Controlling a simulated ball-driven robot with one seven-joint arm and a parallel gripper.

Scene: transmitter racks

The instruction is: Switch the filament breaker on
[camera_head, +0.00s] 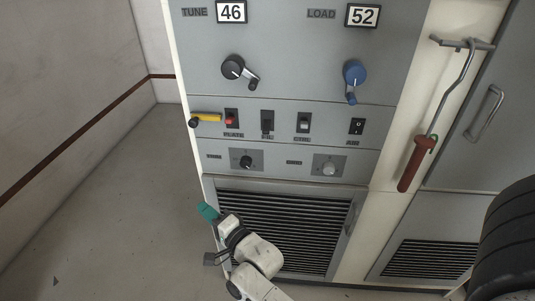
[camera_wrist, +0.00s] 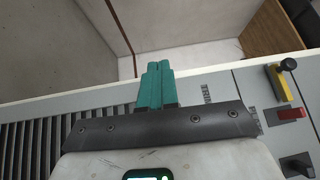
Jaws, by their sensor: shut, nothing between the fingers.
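The filament breaker (camera_head: 267,121) is a dark toggle in the row of switches on the grey rack panel. Its small label is hard to read but looks like FIL. A black toggle at the lower right of the wrist view (camera_wrist: 297,165) appears to be the same breaker. Its lever looks dark, and I cannot tell its position for sure. My gripper (camera_head: 207,211) has teal fingers, shut and empty, low at the rack's left edge, below and left of the breaker and apart from it. The shut fingers also show in the wrist view (camera_wrist: 157,68).
Left of the breaker are a red plate switch (camera_head: 231,118) and a yellow lever (camera_head: 207,118) across its side. Right are a light-levered switch (camera_head: 304,122) and a black rocker (camera_head: 356,126). Knobs (camera_head: 246,161) sit below, then a louvred grille (camera_head: 290,225). Floor at left is clear.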

